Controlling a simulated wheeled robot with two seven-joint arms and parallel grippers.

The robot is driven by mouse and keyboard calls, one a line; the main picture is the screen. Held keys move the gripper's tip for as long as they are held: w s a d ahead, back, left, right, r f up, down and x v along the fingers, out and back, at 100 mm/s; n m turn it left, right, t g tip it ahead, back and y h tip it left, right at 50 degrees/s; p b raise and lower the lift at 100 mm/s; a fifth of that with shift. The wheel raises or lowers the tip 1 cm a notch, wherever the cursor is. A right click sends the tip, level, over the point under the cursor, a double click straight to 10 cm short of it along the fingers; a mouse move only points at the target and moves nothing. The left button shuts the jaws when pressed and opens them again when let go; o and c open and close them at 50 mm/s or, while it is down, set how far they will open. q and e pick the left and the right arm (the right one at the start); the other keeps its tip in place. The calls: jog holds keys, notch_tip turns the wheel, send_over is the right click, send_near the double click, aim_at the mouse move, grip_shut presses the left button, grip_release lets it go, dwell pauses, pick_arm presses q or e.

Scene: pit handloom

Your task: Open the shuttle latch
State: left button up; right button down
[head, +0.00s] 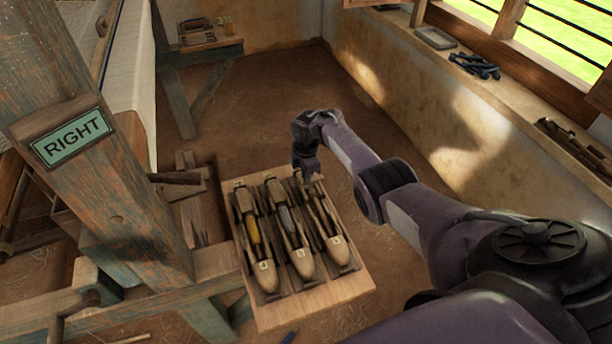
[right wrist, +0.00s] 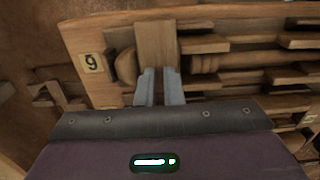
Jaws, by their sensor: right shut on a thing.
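Three wooden boat-shaped shuttles lie side by side in a wooden rack (head: 317,314): a left shuttle (head: 262,268) with yellow yarn, a middle shuttle (head: 300,258) with grey yarn, and a right shuttle (head: 336,246). No yarn shows clearly in the right one. My right gripper (head: 308,178) reaches down at the far end of the right shuttle. In the right wrist view its two grey fingers are shut on a flat, light wooden piece (right wrist: 157,44). I cannot tell for certain whether this piece is the latch. My left gripper is not in view.
A loom post (head: 95,190) with a RIGHT sign (head: 72,138) stands left of the rack. A wall and window ledge (head: 520,100) with tools run along the right. A small table (head: 209,47) stands at the back. Open floor lies behind the rack.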

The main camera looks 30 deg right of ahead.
jog(key=shift+s, duration=0.1)
dwell(0.3)
jog(key=c, duration=1.6)
grip_release()
jog(key=shift+o, duration=0.2)
